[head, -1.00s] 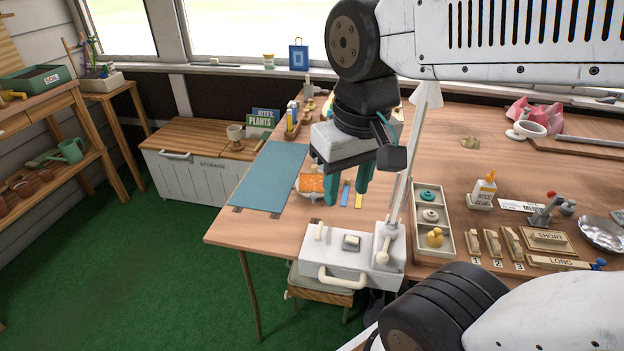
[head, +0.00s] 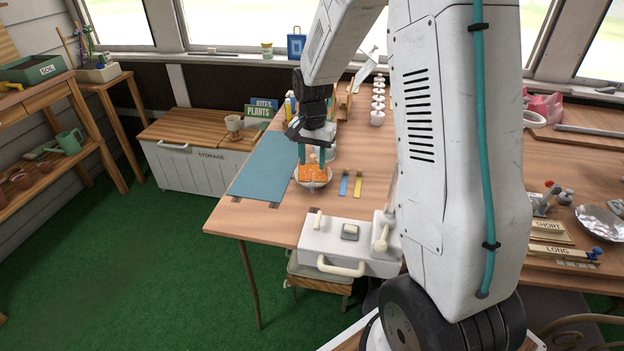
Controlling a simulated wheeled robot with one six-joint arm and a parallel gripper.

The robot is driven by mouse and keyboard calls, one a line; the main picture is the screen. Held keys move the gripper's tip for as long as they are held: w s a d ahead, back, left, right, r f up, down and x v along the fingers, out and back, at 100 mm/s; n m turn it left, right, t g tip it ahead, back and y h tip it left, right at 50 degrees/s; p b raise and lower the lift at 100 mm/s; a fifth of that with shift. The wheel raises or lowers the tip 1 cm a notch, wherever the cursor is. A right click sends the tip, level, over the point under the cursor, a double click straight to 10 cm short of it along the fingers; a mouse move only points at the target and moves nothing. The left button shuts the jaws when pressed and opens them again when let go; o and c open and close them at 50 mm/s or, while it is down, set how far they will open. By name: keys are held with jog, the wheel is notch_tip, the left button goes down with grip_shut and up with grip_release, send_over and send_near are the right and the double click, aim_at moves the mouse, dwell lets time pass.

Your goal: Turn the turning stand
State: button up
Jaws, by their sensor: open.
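A round, pale stand (head: 314,185), which looks like the turning stand, sits on the wooden table near its left front corner. An orange piece (head: 313,173) rests on it. My gripper (head: 312,162) points down directly over the orange piece, with its teal fingers apart. The fingertips are close to the orange piece; I cannot tell whether they touch it. The fingers and the orange piece hide part of the stand.
A teal mat (head: 264,168) lies left of the stand. Blue (head: 344,183) and yellow (head: 358,184) strips lie to its right. A white case (head: 345,240) is in front. A white tiered spindle (head: 377,103) stands behind. My arm hides the table's middle.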

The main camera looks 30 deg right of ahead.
aim_at(312, 184)
notch_tip(312, 184, down, 7)
jog(key=shift+f, duration=0.2)
dwell(0.3)
grip_shut()
